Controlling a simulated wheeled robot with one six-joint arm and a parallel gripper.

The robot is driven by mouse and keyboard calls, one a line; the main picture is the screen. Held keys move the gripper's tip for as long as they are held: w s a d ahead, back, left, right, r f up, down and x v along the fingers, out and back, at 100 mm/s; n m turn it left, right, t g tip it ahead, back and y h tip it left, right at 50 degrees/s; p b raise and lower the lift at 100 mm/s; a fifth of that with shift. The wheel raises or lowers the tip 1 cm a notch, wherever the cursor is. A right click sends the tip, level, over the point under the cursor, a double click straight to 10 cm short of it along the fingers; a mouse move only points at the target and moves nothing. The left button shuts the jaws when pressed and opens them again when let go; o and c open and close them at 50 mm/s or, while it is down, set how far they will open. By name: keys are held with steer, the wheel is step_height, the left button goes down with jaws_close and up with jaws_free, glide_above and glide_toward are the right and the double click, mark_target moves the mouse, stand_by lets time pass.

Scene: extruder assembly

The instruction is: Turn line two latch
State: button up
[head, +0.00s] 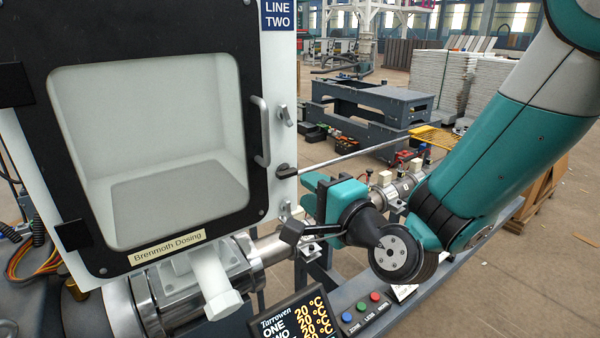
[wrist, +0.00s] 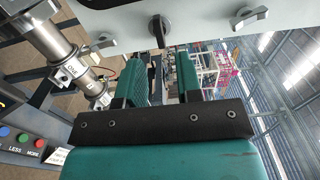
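A small grey turn latch (head: 285,115) is on the cabinet's right edge beside the door handle (head: 261,132). A similar latch (head: 285,209) sits lower on that edge. The wrist view shows two grey latches, one at right (wrist: 250,18) and one at left (wrist: 103,42). My gripper (head: 316,192) is near the lower part of this edge, right of the door. Its teal fingers (wrist: 162,68) are apart with nothing between them. Contact with a latch is not visible.
Below are metal barrel parts (head: 270,247), a temperature display (head: 296,318) and a button panel (head: 362,310).

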mark_target(290, 175)
steer(key=p+x, duration=0.2)
steer(key=p, duration=0.1)
steer(key=p+x, duration=0.3)
steer(key=shift+w+a+r, duration=0.1)
steer(key=shift+w+r, duration=0.15)
steer(key=shift+f, duration=0.25)
steer(key=shift+w+a, duration=0.1)
jaws_close()
